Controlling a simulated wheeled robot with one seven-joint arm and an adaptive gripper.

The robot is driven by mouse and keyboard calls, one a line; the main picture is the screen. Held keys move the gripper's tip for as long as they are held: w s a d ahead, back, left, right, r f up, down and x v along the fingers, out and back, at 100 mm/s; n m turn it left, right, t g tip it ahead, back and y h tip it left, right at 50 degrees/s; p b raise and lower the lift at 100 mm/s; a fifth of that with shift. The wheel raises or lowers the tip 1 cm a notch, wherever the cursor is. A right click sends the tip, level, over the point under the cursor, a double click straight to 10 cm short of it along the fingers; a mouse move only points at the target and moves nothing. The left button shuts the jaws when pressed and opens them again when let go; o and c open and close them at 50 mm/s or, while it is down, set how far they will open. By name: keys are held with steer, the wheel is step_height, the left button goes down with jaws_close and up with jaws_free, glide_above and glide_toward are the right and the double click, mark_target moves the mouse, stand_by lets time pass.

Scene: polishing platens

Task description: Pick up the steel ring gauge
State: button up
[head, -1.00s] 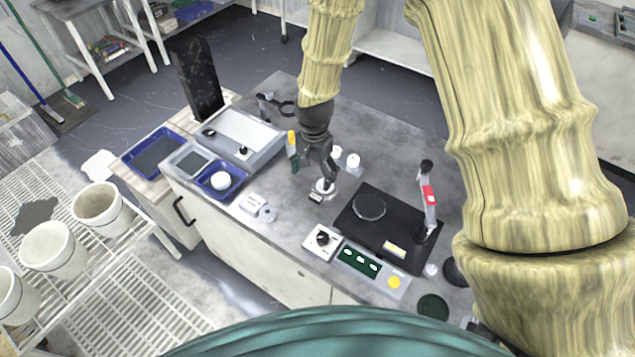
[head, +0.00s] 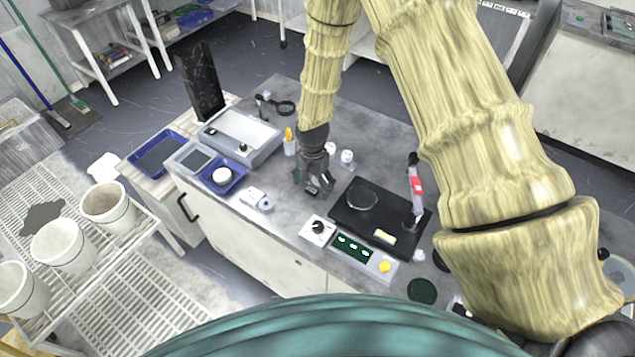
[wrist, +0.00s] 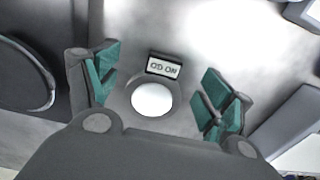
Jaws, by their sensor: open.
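A round grey piece with a bright white centre, which looks like the steel ring gauge (wrist: 152,98), lies on the grey bench between my fingers in the wrist view. A small dark-framed label plate (wrist: 164,67) sits just beyond it. My gripper (wrist: 160,90) is open, with one green-padded finger on each side and a gap to the piece on both sides. In the head view my gripper (head: 314,188) points down low over the bench and mostly hides the piece.
A black platen plate (head: 345,218) with a round disc lies close to the right. A white dial box (head: 318,230) stands in front. Two small white pots (head: 347,157) stand behind my gripper. A blue tray (head: 236,184) is to the left.

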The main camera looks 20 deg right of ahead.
mark_target(313, 188)
steer(key=shift+w+f, duration=0.3)
steer(key=shift+f, duration=0.45)
steer(key=shift+s+r, duration=0.15)
steer(key=shift+s, duration=0.05)
steer(key=shift+w, duration=0.1)
steer(key=c, duration=1.2)
steer(key=shift+r, duration=0.1)
step_height(313, 188, up, 8)
steer(key=shift+f+b, duration=0.1)
steer(key=shift+b, duration=1.05)
steer(key=shift+r, duration=1.25)
